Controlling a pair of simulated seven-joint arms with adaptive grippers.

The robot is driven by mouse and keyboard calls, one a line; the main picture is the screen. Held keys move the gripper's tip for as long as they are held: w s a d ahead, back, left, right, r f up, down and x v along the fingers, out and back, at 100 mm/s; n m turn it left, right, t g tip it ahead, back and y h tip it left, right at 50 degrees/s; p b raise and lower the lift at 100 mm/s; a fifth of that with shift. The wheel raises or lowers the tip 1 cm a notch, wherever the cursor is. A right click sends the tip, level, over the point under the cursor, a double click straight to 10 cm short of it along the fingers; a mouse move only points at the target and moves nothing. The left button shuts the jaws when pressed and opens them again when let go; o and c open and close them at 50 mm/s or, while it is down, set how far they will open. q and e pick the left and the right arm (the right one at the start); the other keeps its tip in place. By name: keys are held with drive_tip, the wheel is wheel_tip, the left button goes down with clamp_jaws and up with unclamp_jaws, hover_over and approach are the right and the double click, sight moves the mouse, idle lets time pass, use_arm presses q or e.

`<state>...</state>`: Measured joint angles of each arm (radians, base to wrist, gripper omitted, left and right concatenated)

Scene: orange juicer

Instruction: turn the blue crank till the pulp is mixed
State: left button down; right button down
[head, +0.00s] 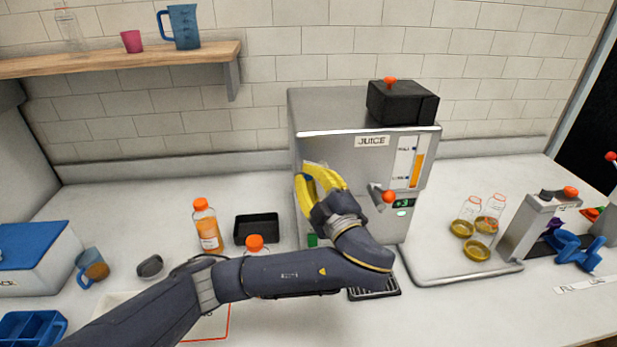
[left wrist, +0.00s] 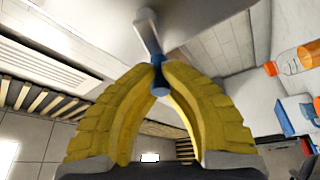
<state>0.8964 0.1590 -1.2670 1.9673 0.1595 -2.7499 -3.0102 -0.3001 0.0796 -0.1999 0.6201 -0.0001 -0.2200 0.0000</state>
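The grey juice machine (head: 350,165), labelled JUICE, stands against the back wall. My left gripper (head: 313,182), with yellow padded fingers, is at the left part of its front. In the left wrist view a metal crank arm (left wrist: 148,32) ends in a blue handle (left wrist: 159,82). My left gripper's fingertips (left wrist: 159,68) close on this blue handle from both sides. In the head view the blue handle is hidden by my gripper. The pulp cannot be made out. My right gripper is in neither view.
A red-knobbed lever (head: 388,196) juts from the machine's front, right of my gripper. An orange juice bottle (head: 208,228) and a black tray (head: 257,229) stand to the left. A smaller press (head: 528,222) and two clear bottles are at the right. Some counter is bare at left.

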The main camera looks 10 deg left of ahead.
use_arm(q)
drive_tip(key=shift+a+r+m+y, duration=0.15)
drive_tip(key=shift+r+m+y, duration=0.15)
drive_tip(key=shift+r, duration=0.05)
idle(0.3)
